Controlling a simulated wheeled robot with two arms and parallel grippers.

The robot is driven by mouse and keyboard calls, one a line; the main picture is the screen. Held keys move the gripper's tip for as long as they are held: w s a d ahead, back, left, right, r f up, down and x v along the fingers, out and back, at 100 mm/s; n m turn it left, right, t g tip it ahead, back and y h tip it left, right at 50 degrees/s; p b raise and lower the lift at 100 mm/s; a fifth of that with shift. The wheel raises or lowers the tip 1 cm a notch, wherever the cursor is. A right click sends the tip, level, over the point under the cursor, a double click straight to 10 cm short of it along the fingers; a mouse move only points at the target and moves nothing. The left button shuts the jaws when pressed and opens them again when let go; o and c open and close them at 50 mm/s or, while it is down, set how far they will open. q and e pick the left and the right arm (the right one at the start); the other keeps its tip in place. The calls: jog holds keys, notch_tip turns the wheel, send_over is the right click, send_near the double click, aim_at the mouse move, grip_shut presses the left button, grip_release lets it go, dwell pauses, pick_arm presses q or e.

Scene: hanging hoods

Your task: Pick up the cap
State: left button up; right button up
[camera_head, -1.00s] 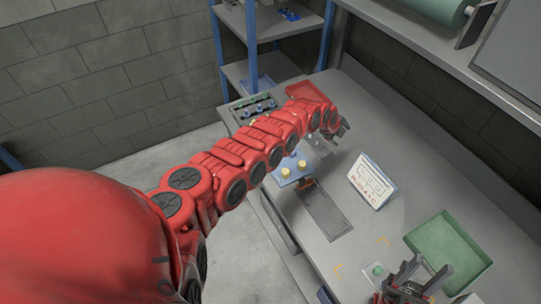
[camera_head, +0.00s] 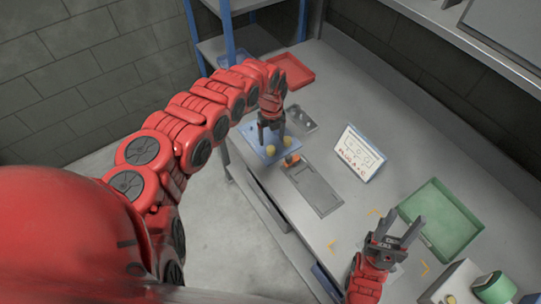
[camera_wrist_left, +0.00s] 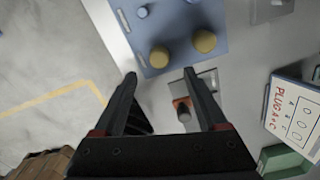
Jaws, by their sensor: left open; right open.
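A blue plate (camera_head: 249,136) lies at the left edge of the bench. It carries two round yellow caps; one yellow cap (camera_head: 270,151) is nearer me and the other yellow cap (camera_head: 287,141) is to its right. In the left wrist view the caps (camera_wrist_left: 159,56) and (camera_wrist_left: 204,41) sit near the plate's lower edge, beyond the fingertips. My left gripper (camera_head: 271,142) is open, pointing down above the plate, with nothing between its fingers (camera_wrist_left: 160,76). An orange piece with a grey tip (camera_wrist_left: 183,108) shows between its fingers, lower down. My right gripper (camera_head: 402,218) is open and empty near the green tray.
A sign reading PLUG A+C (camera_head: 360,153) stands on the bench. A grey recessed panel (camera_head: 313,188) lies left of it. A green tray (camera_head: 462,212) is at the right, a red tray (camera_head: 293,70) at the far end. A white block with a green cylinder (camera_head: 493,287) is at the lower right.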

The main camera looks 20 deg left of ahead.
aim_at(271, 149)
pick_arm(q)
jog(key=shift+d+f, duration=0.1)
jog(key=shift+f, duration=0.4)
jog(key=f+b, duration=0.4)
jog(key=f, duration=0.1)
jog(key=shift+w+a, duration=0.15)
jog(key=shift+a, duration=0.05)
jog(key=shift+r, duration=0.15)
jog(key=shift+c, duration=0.2)
jog(key=shift+c, duration=1.1)
grip_shut()
